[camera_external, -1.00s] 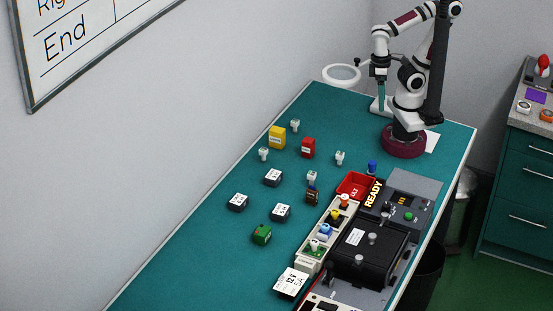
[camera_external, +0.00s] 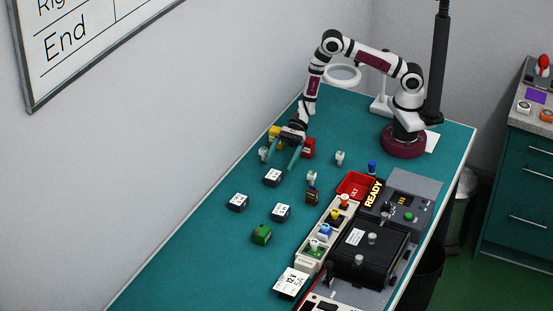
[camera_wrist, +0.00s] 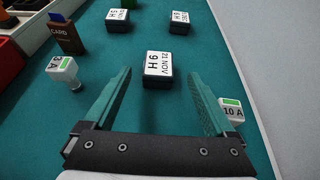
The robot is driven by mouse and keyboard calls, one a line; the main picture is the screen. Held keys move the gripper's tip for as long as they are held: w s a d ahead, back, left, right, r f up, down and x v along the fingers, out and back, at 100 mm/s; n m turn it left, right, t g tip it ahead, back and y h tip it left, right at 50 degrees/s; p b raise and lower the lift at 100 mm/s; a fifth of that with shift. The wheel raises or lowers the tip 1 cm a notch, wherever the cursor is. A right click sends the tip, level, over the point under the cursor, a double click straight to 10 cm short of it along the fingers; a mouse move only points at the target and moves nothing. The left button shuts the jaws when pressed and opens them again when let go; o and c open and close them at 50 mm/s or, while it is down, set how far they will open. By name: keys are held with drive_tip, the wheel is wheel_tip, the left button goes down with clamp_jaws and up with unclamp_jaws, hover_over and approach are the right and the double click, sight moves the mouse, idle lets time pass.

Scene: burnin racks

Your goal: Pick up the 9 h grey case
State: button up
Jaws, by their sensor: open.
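Three dark grey cases with white top labels lie on the teal table. The nearest case (camera_external: 273,177) shows in the wrist view (camera_wrist: 158,68), ahead of and between my fingers. The other two, the left case (camera_external: 237,202) and right case (camera_external: 281,211), also show in the wrist view (camera_wrist: 180,20) (camera_wrist: 117,20). The labels appear upside down there, with an H and a digit that could be 6 or 9; I cannot read them surely. My gripper (camera_external: 282,160) is open and empty, pointing down above the table, just behind the nearest case and apart from it.
A yellow block (camera_external: 273,132) and red block (camera_external: 309,148) stand behind my gripper, partly hidden. White-capped pieces (camera_external: 340,157) stand around. A red tray (camera_external: 352,188) and black machine (camera_external: 365,262) fill the right.

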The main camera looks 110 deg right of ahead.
sight(274, 174)
drive_tip(key=x, duration=0.6)
drive_tip(key=shift+a, duration=0.15)
clamp_jaws()
drive_tip(key=shift+r, duration=0.15)
